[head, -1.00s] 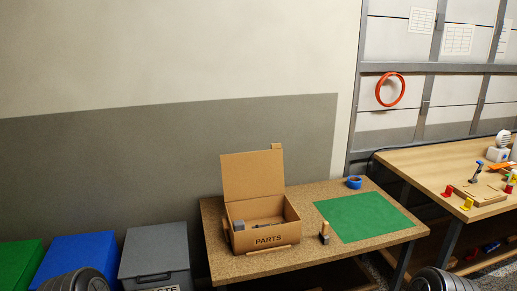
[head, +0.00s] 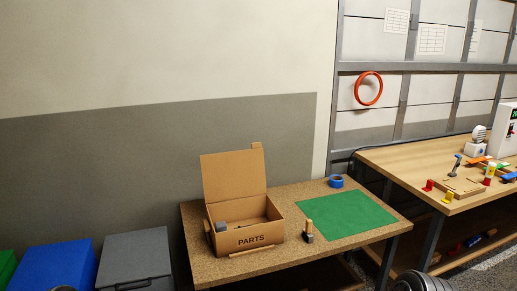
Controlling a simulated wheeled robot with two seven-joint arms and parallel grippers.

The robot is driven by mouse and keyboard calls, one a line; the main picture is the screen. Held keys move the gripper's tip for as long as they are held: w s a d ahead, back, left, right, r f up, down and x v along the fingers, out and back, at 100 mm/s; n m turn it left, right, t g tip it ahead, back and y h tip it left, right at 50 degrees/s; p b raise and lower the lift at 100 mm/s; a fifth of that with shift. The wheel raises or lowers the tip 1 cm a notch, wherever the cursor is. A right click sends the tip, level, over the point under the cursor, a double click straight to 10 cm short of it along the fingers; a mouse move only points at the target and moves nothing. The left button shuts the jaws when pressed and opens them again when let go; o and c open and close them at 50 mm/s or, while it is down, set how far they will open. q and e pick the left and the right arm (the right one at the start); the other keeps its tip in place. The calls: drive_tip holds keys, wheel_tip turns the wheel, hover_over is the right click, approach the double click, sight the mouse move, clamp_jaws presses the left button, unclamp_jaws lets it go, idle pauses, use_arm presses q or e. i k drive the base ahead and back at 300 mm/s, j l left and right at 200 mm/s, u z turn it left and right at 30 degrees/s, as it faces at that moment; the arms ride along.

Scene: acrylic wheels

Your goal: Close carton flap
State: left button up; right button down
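An open cardboard carton (head: 249,239) marked PARTS stands on the left part of the speckled table (head: 212,271). Its flap (head: 233,177) stands upright at the back, leaning slightly backward, with a small tab on its top right edge. Inside the carton a grey block and a dark item show. Neither of my grippers is in view. A dark rounded part, probably mine, shows at the bottom right edge.
A green mat (head: 346,215), blue tape roll (head: 336,181) and small wooden-handled tool (head: 308,231) are right of the carton. Grey (head: 134,262) and blue (head: 58,266) bins stand left. A workbench (head: 405,165) with colored parts stands right.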

sight(237, 173)
drive_tip(key=i+l+u, duration=0.1)
drive_tip(key=u, duration=0.9)
drive_tip(key=l+u, duration=0.25)
drive_tip(key=l, duration=0.25)
drive_tip(key=l+u, duration=0.3)
drive_tip(key=l, duration=0.15)
drive_tip(key=k+l+u, duration=0.1)
drive_tip(key=l+u, duration=0.15)
drive_tip(key=l, duration=0.2)
drive_tip(key=k+l+u, duration=0.25)
drive_tip(key=l, duration=0.2)
drive_tip(key=k+l, duration=0.1)
drive_tip(key=l, duration=0.3)
drive_tip(key=k+l, duration=0.1)
drive_tip(key=l, duration=0.35)
drive_tip(key=k+l+u, duration=0.1)
drive_tip(key=l, duration=0.3)
drive_tip(key=k+l, duration=0.15)
drive_tip(key=l, duration=0.3)
drive_tip(key=k+l, duration=0.15)
drive_tip(key=l, duration=0.25)
drive_tip(key=k+l+u, duration=0.1)
drive_tip(key=l, duration=0.3)
